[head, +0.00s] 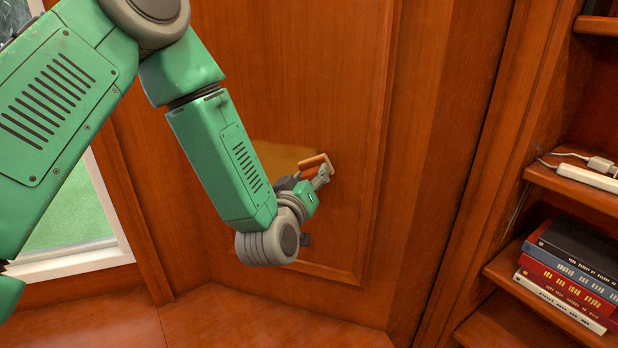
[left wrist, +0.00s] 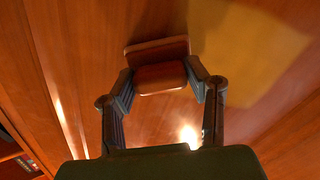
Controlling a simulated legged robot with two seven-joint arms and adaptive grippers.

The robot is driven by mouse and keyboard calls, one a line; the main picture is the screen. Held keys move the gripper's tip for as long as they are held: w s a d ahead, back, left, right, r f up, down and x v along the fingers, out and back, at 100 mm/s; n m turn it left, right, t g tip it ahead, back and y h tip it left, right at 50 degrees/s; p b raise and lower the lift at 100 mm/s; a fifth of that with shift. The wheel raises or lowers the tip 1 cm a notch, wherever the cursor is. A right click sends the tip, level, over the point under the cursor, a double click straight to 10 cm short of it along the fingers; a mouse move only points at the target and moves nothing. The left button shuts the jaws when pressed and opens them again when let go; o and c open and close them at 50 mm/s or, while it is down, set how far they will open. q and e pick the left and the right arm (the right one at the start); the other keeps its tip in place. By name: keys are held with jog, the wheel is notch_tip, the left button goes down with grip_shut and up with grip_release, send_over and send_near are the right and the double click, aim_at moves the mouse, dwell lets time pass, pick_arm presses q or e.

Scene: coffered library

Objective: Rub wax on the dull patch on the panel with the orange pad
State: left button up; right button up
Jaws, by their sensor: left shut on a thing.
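The orange pad (head: 315,163) is held in my left gripper (head: 322,178) at the wooden panel (head: 340,80). In the left wrist view the pad (left wrist: 160,78) sits between the two fingers of my left gripper (left wrist: 166,85), which are shut on it. The pad is against or very close to the panel; I cannot tell whether it touches. The dull patch (head: 270,155) is a paler, yellowish area on the panel, partly hidden by my left arm. It also shows in the left wrist view (left wrist: 250,50), to the right of the pad. My right gripper is not in view.
A shelf unit at the right holds a stack of books (head: 570,270) and a white power strip (head: 588,177) with a cable. A window (head: 75,215) is at the left. A wooden surface (head: 250,320) lies below the panel.

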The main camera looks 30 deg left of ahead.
aim_at(298, 164)
pick_arm(q)
jog(key=shift+r, duration=0.45)
jog(key=shift+s+a+f, duration=0.1)
jog(key=shift+s+a, duration=0.1)
jog(key=shift+a, duration=0.75)
jog(key=shift+s+a, duration=0.15)
jog(key=shift+a, duration=0.8)
jog(key=shift+s+a+p, duration=0.2)
jog(key=shift+a, duration=0.75)
jog(key=shift+s+a+p, duration=0.15)
jog(key=shift+a, duration=0.75)
jog(key=shift+s+a, duration=0.25)
jog(key=shift+a, duration=1.05)
jog(key=s+a+p, duration=0.1)
jog(key=a, duration=0.5)
jog(key=shift+s+d, duration=0.1)
jog(key=shift+s, duration=0.05)
jog(key=shift+s+d+p, duration=0.1)
jog(key=shift+s+d, duration=0.1)
jog(key=shift+s, duration=0.75)
jog(key=shift+s+d+p, duration=0.1)
jog(key=shift+s+d, duration=0.1)
jog(key=shift+s, duration=0.8)
jog(key=shift+s+d+p, duration=0.1)
jog(key=shift+s+d, duration=0.1)
jog(key=shift+s, duration=0.75)
